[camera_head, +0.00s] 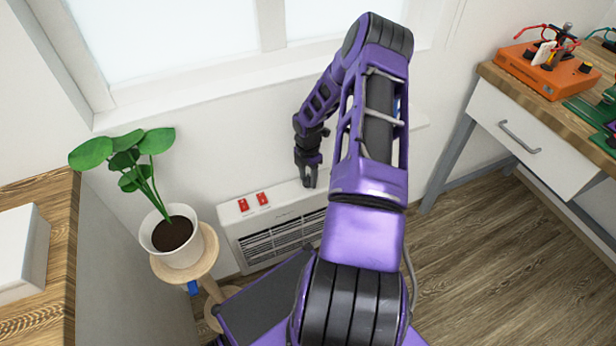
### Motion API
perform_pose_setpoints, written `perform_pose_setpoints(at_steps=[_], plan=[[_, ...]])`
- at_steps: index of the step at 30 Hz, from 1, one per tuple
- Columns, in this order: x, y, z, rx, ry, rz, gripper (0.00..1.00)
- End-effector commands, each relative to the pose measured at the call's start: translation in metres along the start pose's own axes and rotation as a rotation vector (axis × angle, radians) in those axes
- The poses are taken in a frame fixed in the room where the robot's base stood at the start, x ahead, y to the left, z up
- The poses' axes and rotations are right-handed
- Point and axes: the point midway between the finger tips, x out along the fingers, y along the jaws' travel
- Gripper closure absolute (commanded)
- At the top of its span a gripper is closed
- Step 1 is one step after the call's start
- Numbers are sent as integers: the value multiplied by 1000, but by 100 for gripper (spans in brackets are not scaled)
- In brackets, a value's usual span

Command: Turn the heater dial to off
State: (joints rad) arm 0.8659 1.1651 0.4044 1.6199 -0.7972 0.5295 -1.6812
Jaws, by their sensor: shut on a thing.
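The heater (285,218) is a white wall unit with a dark grille, low under the window. Two red switches, a left one (243,205) and a right one (262,199), sit on its top left. My gripper (309,181) points down onto the heater's top, right of the switches. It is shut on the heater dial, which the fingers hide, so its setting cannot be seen. My purple arm covers the right part of the heater.
A potted plant (172,240) stands on a wooden stand (205,262) close left of the heater. A wooden counter (62,210) with a white box (22,250) is at far left. A workbench (530,95) holding an orange device (545,70) is at right. Floor between is clear.

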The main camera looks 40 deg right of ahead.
Motion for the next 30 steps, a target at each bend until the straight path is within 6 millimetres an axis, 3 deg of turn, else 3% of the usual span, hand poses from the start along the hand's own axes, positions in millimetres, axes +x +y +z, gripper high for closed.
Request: perform_pose_setpoints(at_steps=[10, 11, 16, 26, 30], plan=[[0, 0, 0, -2, -1, 1, 100], [0, 0, 0, -2, -1, 1, 52], [0, 0, 0, -1, -1, 0, 23], [-3, 0, 0, -1, -1, 1, 23], [-19, 0, 2, 0, -3, 1, 23]])
